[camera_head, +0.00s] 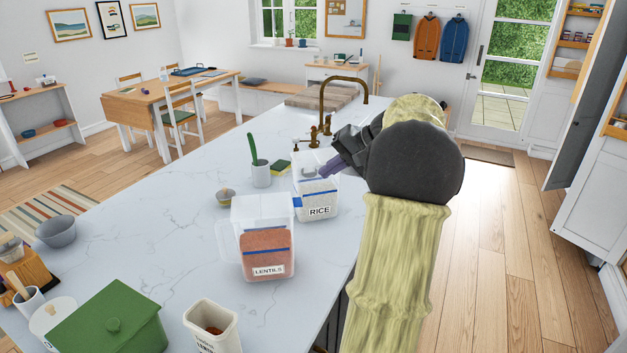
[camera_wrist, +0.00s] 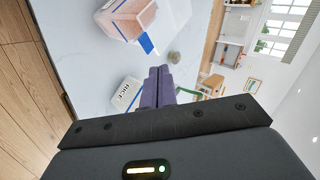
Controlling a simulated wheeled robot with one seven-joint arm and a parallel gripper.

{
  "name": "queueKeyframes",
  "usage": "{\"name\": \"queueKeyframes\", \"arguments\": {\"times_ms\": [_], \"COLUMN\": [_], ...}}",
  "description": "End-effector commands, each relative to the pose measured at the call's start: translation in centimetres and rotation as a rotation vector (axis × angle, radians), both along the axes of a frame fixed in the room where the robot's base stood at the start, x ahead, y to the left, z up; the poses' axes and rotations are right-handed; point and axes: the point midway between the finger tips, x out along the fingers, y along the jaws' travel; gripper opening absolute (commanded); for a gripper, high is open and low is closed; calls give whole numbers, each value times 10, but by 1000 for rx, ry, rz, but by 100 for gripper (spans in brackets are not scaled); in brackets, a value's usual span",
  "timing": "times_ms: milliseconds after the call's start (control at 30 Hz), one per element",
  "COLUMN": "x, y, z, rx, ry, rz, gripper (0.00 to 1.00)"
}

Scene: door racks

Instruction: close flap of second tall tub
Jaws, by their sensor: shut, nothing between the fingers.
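Two clear tubs stand on the white counter. The tall lentils tub (camera_head: 268,222) has a side handle and reddish contents; it also shows at the top of the wrist view (camera_wrist: 126,17). A blue flap (camera_wrist: 148,43) sticks out from its upper edge. The rice tub (camera_head: 318,208) stands behind it and shows left of my fingers in the wrist view (camera_wrist: 126,94). I cannot tell its lid's state. My gripper (camera_head: 324,172) is shut and empty, with its purple fingers (camera_wrist: 158,83) over or near the rice tub's top. I cannot tell whether they touch it.
A green box (camera_head: 110,322) and an open white canister (camera_head: 213,328) stand at the near side. A cup with a green utensil (camera_head: 261,174), a sponge (camera_head: 280,167) and a brass faucet (camera_head: 325,115) are beyond the tubs. The counter's left middle is clear.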

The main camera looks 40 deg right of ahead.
Motion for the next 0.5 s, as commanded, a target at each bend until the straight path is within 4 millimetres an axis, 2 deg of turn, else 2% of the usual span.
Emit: {"name": "queueKeyframes", "arguments": {"times_ms": [200,500], "x": [-17,-19], "y": [-12,-13], "z": [15,17], "rx": [-2,0], "ry": [0,0], "rz": [-2,0], "gripper": [0,0]}}
